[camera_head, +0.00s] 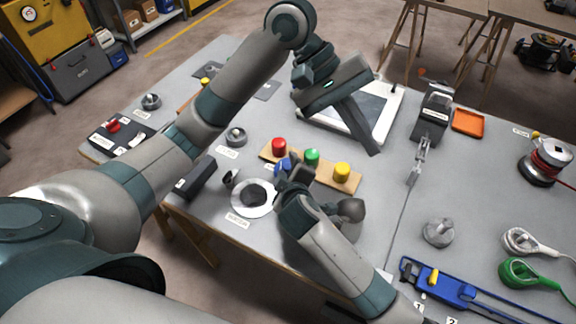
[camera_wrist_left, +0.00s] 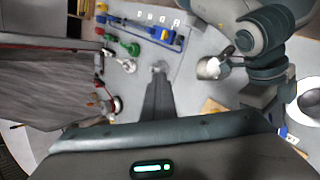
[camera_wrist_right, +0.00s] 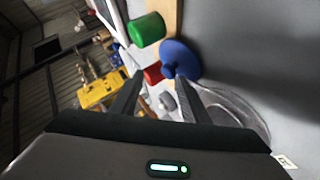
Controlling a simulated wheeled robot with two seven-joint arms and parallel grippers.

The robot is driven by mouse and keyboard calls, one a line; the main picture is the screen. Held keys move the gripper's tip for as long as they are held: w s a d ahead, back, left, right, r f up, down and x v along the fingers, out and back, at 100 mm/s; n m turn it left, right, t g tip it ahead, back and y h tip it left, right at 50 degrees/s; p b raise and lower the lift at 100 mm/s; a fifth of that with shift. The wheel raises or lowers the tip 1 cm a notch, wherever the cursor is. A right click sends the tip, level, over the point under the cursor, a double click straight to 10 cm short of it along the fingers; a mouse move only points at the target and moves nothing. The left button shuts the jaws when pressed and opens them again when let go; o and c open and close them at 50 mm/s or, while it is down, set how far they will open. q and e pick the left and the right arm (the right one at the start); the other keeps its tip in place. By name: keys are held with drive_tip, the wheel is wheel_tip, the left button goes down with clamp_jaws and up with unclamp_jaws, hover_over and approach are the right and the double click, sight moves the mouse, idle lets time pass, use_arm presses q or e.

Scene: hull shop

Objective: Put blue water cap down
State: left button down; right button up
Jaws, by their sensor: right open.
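The blue water cap (camera_head: 284,165) is at the front edge of the wooden strip (camera_head: 326,178), in front of the red cap (camera_head: 279,146) and the green cap (camera_head: 312,156). In the right wrist view the blue cap (camera_wrist_right: 181,58) is at the tip of one finger and overlaps the strip; I cannot tell whether it touches the table. My right gripper (camera_wrist_right: 160,78) is open around or just behind it, partly hiding it in the head view. My left gripper (camera_head: 370,145) is shut and empty, above the table beside the white-framed panel (camera_head: 391,112).
A yellow cap (camera_head: 342,170) stands at the strip's right end. A white ring (camera_head: 250,210) lies left of my right gripper. A blue rail tool (camera_head: 455,290) and a green coiled cable (camera_head: 520,270) lie at the right. An orange tray (camera_head: 468,122) is farther back.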

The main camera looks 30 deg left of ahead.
drive_tip(key=shift+w+a+f, duration=0.15)
drive_tip(key=shift+w+f, duration=0.05)
drive_tip(key=shift+w, duration=0.05)
clamp_jaws()
use_arm(q)
drive_tip(key=c, duration=2)
unclamp_jaws()
drive_tip(key=shift+c, duration=0.2)
drive_tip(key=shift+r, duration=0.1)
drive_tip(key=v, duration=1.2)
drive_tip(key=shift+w, duration=0.1)
